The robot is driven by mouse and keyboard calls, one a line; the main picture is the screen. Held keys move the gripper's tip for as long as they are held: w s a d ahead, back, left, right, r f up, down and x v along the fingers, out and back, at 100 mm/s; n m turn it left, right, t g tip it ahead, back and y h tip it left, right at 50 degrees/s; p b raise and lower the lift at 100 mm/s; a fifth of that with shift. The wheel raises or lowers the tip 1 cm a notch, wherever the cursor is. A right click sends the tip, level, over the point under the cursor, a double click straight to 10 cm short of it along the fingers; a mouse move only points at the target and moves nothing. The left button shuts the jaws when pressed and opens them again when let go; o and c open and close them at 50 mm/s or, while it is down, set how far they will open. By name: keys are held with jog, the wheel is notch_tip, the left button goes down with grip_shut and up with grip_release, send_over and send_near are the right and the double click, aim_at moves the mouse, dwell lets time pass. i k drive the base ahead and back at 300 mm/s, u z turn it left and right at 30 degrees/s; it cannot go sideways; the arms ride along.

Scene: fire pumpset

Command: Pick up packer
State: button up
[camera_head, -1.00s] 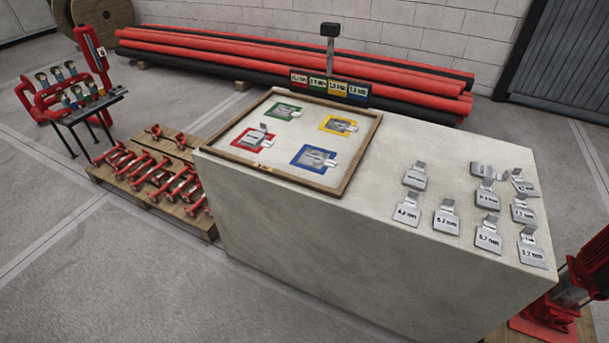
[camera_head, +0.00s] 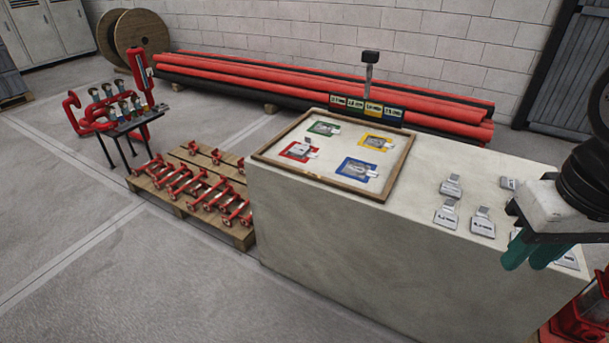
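Several grey metal packers with bent tabs and printed labels lie on the right part of the pale block's top (camera_head: 425,170). Those clear of the arm include one at the back (camera_head: 451,187), one in front of it (camera_head: 446,214) and one to its right (camera_head: 483,223). Others at the right are partly hidden behind my gripper. Another packer (camera_head: 300,149) lies on the red square of the wooden-framed board (camera_head: 340,155). My gripper (camera_head: 533,254) has green fingers, seen slightly apart with nothing visible between them. It hangs in front of the right-hand packers.
The board also has green, yellow and blue squares with grey pieces on them. A post with coloured labels (camera_head: 368,85) stands behind it. Red pipes (camera_head: 320,85) lie along the wall. A pallet of red parts (camera_head: 190,185) and a small black table (camera_head: 130,122) stand left.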

aim_at(450, 188)
jog(key=u, duration=0.1)
jog(key=i, duration=1)
jog(key=k, duration=0.5)
jog(key=u, duration=1.3)
jog(key=i, duration=0.85)
jog(key=z, duration=1.8)
jog(key=i, duration=0.5)
